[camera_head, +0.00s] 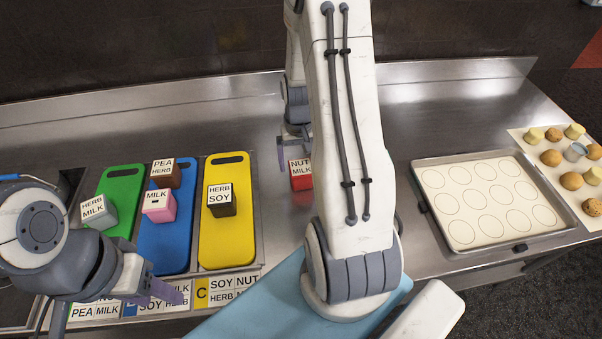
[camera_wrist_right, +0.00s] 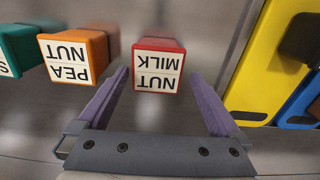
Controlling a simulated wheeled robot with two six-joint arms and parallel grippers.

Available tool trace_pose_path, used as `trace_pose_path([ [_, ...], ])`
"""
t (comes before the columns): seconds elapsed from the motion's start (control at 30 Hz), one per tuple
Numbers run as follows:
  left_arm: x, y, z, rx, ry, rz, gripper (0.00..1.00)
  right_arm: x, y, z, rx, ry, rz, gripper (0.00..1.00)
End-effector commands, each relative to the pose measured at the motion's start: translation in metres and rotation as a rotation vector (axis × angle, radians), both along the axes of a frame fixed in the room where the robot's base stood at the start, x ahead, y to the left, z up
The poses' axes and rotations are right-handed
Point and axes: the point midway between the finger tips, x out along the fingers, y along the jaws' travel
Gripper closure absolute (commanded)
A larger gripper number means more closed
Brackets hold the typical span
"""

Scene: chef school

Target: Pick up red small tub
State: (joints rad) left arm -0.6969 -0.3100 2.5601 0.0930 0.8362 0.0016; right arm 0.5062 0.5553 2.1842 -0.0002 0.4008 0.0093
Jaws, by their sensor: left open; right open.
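The red small tub (camera_head: 300,182), with a white top label reading NUT MILK, stands on the steel counter right of the yellow board. My right arm partly hides it in the head view. In the right wrist view the red tub (camera_wrist_right: 158,66) lies ahead, between the lines of the two purple fingers, with gaps at both sides. My right gripper (camera_head: 291,148) is open and empty, close to the tub. My left gripper (camera_head: 166,293) is open and empty at the front left, near the label cards.
An orange PEA NUT tub (camera_wrist_right: 72,58) and a teal tub (camera_wrist_right: 22,50) stand beside the red one. Green (camera_head: 121,182), blue (camera_head: 170,238) and yellow (camera_head: 228,245) boards hold several tubs. A baking tray (camera_head: 418,172) lies at right.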

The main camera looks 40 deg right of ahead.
Motion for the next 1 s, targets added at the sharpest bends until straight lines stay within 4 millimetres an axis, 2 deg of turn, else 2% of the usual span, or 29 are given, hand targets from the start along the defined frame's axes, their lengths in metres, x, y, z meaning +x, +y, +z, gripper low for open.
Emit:
trace_pose_path([
  [0.13,0.0,0.0,0.012,0.0,0.0,0.0,0.5,-0.007,0.0,-0.018,0.004,0.008,-0.001,0.0],
  [0.3,0.0,0.0,0.016,0.0,0.0,0.001,0.5,-0.006,-0.001,-0.04,0.002,0.004,0.001,0.0],
  [0.63,0.0,0.0,0.016,0.0,0.0,0.001,0.5,-0.006,-0.001,-0.046,0.0,0.001,0.0,0.0],
  [0.77,0.0,0.0,0.016,0.0,0.0,0.001,0.5,-0.006,-0.001,-0.046,0.0,0.001,0.0,0.5],
  [0.8,0.0,0.0,0.016,0.0,0.0,0.001,0.5,-0.006,-0.001,-0.046,0.0,0.001,0.0,0.65],
  [0.87,0.0,0.0,0.016,0.0,0.0,0.001,0.5,-0.006,-0.001,-0.046,0.0,0.001,0.0,0.88],
  [0.9,0.0,0.0,0.016,0.0,0.0,0.001,0.5,-0.006,-0.001,-0.046,0.0,0.001,0.0,0.92],
  [1.0,0.0,0.0,0.016,0.0,0.0,0.001,0.5,-0.006,-0.001,-0.046,0.0,0.001,0.0,0.92],
])
